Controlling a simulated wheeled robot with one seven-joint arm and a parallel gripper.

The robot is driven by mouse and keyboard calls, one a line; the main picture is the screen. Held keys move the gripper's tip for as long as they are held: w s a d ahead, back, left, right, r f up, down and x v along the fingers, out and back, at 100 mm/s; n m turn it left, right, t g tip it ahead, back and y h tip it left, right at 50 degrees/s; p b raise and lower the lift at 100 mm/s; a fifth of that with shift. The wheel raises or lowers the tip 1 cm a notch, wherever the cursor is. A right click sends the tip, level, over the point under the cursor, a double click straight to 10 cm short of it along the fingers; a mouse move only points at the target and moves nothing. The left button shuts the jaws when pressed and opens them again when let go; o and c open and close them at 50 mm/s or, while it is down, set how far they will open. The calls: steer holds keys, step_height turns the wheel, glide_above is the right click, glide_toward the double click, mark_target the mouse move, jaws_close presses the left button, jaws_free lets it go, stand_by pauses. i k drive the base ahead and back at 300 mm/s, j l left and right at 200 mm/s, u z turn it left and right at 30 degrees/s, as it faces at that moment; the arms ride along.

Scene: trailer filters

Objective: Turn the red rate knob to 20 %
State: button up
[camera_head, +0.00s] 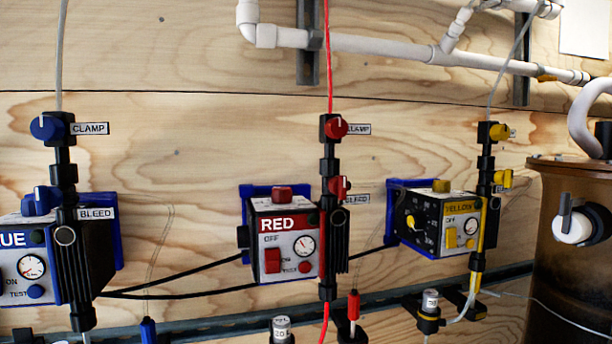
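The red unit (287,240) hangs on the plywood wall near the middle of the view. Its front shows an OFF/ON red rocker switch (272,260), a gauge (304,246) and a small red test button (305,267). A red piece (283,191) sits on its top. On the black column at its right are a red clamp knob (337,128) and a red bleed knob (340,187). I see no dial with a percent scale on the red unit, so I cannot tell which part is the rate knob or its setting. My gripper is not in view.
A blue unit (22,265) stands at left, a yellow unit (438,222) with a black dial (418,222) at right. Black cables and tubes run between units. A brown tank (560,255) stands far right. White pipes (380,45) cross the top. Small bottles (281,328) stand below.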

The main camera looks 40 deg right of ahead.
mark_target(281, 195)
steer(key=i+u, duration=0.35)
steer(key=u, duration=0.15)
steer(key=i+u, duration=0.15)
steer(key=u, duration=0.15)
steer(key=i+u, duration=0.25)
steer(key=i+j+z, duration=0.35)
steer(key=k+l, duration=0.1)
steer(key=l, duration=0.05)
